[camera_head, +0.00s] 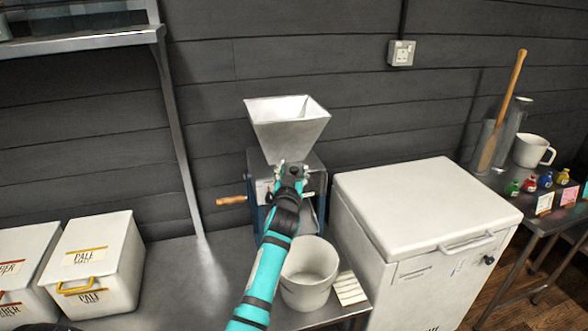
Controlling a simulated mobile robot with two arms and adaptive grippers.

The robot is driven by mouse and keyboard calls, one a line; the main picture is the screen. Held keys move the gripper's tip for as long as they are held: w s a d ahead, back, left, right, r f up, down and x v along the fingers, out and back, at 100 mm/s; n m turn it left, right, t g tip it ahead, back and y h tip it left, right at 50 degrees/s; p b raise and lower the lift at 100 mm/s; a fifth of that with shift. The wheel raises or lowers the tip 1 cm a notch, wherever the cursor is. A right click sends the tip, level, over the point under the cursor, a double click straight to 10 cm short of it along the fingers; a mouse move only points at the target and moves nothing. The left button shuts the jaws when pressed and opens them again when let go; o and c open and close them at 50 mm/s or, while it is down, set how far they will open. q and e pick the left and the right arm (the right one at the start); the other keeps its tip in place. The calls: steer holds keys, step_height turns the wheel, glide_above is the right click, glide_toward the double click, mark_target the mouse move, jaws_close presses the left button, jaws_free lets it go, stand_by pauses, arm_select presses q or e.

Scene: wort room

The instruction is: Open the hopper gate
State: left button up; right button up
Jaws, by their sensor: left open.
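The metal hopper (288,128) is a square funnel, open at the top, on a grain mill (258,165) with a blue frame. My left gripper (291,169) is at the front of the mill, just below the hopper's narrow end. Its jaws are open, but they are small in view, and I cannot tell whether they touch anything. The gripper and teal arm cover much of the mill's front. I cannot make out the hopper gate. A wooden crank handle (231,200) sticks out at the mill's left. My right gripper is not in view.
A white bucket (308,287) stands on the steel table (190,280) before the mill, close beside my arm. A large white chest (420,215) stands right of it. Lidded white bins (100,265) are at left. The table between bins and mill is clear.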

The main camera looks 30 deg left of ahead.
arm_select(q)
steer(key=shift+w+a, duration=0.3)
steer(key=shift+w, duration=0.25)
